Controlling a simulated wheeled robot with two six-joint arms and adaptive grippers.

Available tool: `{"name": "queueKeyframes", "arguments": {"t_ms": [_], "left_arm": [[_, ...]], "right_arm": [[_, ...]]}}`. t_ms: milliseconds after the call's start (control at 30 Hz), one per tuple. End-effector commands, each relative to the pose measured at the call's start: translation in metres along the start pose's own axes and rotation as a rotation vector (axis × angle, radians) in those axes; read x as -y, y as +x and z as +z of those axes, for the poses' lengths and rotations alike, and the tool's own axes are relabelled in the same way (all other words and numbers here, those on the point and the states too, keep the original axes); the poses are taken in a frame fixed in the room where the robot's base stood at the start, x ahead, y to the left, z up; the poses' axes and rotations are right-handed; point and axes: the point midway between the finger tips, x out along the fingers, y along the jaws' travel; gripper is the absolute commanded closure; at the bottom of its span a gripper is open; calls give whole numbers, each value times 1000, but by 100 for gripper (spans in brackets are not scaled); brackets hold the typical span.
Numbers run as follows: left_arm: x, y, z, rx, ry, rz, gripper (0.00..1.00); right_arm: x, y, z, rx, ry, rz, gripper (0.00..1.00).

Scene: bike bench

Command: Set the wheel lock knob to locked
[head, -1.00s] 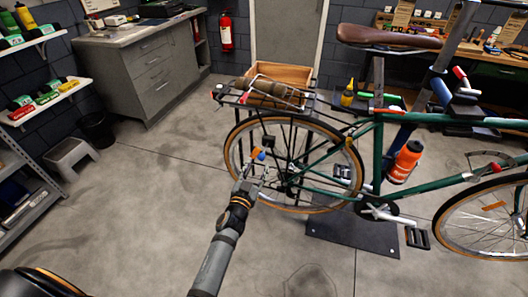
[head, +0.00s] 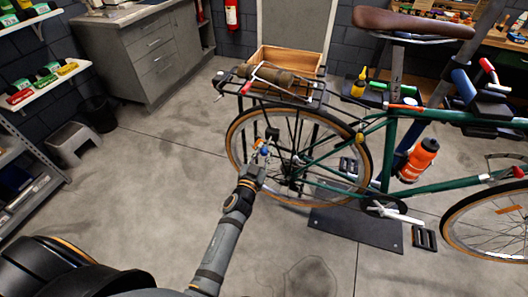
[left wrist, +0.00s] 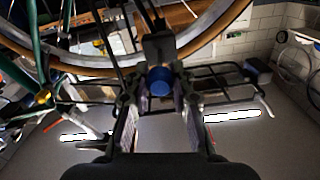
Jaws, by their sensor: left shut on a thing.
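The blue knob (head: 265,151) sits beside the rear wheel (head: 232,135) of the green bike, on its left side in the head view. In the left wrist view, the blue knob (left wrist: 160,80) shows its round end in front of a dark block (left wrist: 159,46) near the wheel rim. My left gripper (head: 262,156) reaches it from below. Its two fingers (left wrist: 160,92) stand on either side of the knob and are shut on it. I cannot read any lock marking or the knob's setting. My right gripper is not in view.
The rear rack with a wooden crate (head: 290,60) overhangs the wheel. A dark base plate (head: 350,232) lies under the bike. Shelves (head: 45,88), a step stool (head: 72,137) and a grey cabinet (head: 150,60) stand at the left. The floor between is clear.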

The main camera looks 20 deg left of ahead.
Motion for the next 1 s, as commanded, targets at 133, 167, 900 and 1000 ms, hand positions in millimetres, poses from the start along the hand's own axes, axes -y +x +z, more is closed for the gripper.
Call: {"name": "queueKeyframes", "arguments": {"t_ms": [133, 167, 900, 1000], "left_arm": [[0, 0, 0, 0, 0, 0, 100], [0, 0, 0, 0, 0, 0, 100], [0, 28, 0, 1, 0, 0, 65], [0, 28, 0, 1, 0, 0, 53]], "right_arm": [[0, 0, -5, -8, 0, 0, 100], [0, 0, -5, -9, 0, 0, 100], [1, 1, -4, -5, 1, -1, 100], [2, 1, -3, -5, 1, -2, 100]]}}
